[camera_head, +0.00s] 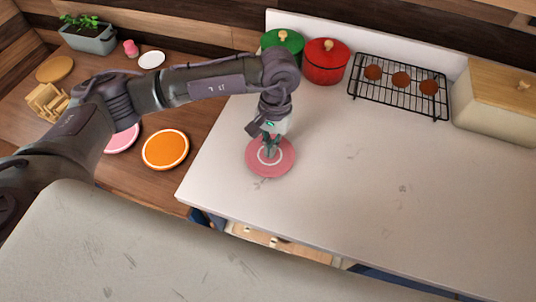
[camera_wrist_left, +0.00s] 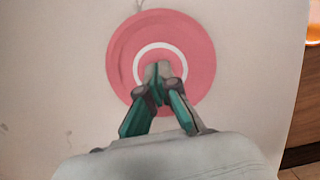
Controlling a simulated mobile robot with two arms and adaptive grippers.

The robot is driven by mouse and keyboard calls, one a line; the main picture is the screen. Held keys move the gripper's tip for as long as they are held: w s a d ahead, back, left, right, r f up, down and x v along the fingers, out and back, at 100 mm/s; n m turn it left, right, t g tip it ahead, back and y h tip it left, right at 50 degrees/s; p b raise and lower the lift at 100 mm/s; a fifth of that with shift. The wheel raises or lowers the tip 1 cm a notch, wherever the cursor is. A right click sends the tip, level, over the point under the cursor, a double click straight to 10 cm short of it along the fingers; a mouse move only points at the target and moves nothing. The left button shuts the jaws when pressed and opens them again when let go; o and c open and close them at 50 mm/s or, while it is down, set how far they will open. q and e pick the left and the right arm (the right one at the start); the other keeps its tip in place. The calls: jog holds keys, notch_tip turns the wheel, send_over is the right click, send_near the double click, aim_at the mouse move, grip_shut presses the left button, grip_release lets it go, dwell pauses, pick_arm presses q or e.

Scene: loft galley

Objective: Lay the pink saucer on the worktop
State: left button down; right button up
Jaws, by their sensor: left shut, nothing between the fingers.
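A pink saucer with a white ring (camera_head: 262,168) lies flat on the pale worktop (camera_head: 360,200), near its left end. It also shows in the left wrist view (camera_wrist_left: 195,50). My left gripper (camera_head: 270,152) points down over the saucer's middle, with its fingers (camera_wrist_left: 158,72) shut and nothing between them. The fingertips cover part of the white ring; I cannot tell if they touch the saucer. My right gripper is not in view.
On the wooden counter at left are an orange plate (camera_head: 165,150), another pink dish (camera_head: 122,140) partly behind my arm, a white dish (camera_head: 151,59) and a planter (camera_head: 90,38). A red pot (camera_head: 326,62), green pot (camera_head: 283,40), cooling rack (camera_head: 398,86) and bread box (camera_head: 500,115) line the back. The worktop's middle is clear.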

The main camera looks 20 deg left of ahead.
pick_arm(q)
jog(key=shift+w+r, duration=0.2)
jog(key=shift+w, duration=0.05)
jog(key=shift+s+d+b, duration=0.1)
jog(key=shift+b, duration=0.3)
jog(key=w+b, duration=0.3)
jog(key=w, duration=0.1)
jog(key=shift+f, duration=0.15)
jog(key=w+b, duration=0.1)
jog(key=w, duration=0.3)
jog(key=w+b, duration=0.1)
jog(key=w, duration=0.1)
jog(key=shift+w+d+b, duration=0.2)
jog(key=shift+d+b, duration=0.05)
jog(key=shift+b, duration=0.1)
jog(key=shift+w+a+r, duration=0.1)
jog(key=shift+w+r, duration=0.15)
jog(key=shift+w, duration=0.45)
jog(key=shift+r, duration=0.1)
